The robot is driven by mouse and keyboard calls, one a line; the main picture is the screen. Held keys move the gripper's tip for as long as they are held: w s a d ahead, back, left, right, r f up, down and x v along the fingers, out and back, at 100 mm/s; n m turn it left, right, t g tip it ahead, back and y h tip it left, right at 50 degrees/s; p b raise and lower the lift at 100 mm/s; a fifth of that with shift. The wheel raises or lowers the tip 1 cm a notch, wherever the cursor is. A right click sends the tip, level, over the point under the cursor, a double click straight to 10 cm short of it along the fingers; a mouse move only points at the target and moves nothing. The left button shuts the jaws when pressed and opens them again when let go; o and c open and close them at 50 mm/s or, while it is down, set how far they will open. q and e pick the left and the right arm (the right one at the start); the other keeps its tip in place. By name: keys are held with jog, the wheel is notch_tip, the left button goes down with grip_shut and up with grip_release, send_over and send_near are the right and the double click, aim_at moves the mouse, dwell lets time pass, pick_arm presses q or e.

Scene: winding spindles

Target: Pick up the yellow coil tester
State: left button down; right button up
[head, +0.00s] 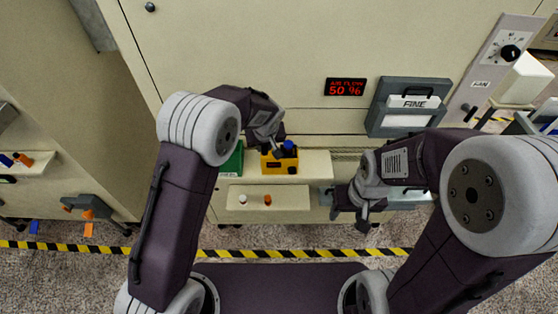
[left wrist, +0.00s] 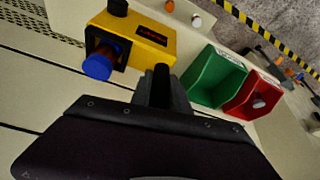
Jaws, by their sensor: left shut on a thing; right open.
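The yellow coil tester (head: 270,164) is a boxy device with a red-lit display, on the pale shelf below the cabinet front. In the left wrist view the yellow coil tester (left wrist: 146,38) carries a black knob and a black mount with a blue-ended spindle (left wrist: 98,66). My left gripper (head: 277,152) is at the tester's top; in the left wrist view its fingers (left wrist: 160,78) are shut at the tester's edge. The exact grip is partly hidden. My right gripper (head: 364,222) is open and empty, to the right of the shelf.
A green bin (left wrist: 216,77) and a red bin (left wrist: 256,94) stand beside the tester. A white and an orange small piece (head: 268,200) lie on the lower ledge (head: 290,199). A grey case (head: 392,84) and red readout (head: 346,87) are on the cabinet. Yellow-black tape crosses the floor.

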dwell(0.7)
pick_arm(q)
jog(key=shift+w+r+b, duration=0.1)
jog(key=shift+r+b, duration=0.2)
jog(key=shift+r, duration=1.55)
jog(key=shift+d+r, duration=0.25)
jog(key=shift+r, duration=0.05)
jog(key=s+d+r+b, duration=0.1)
jog(key=s+d+r, duration=0.4)
jog(key=d, duration=0.5)
jog(key=shift+b+v, duration=0.3)
jog(key=shift+v, duration=0.6)
jog(key=shift+w+a, duration=0.1)
jog(key=shift+w, duration=0.15)
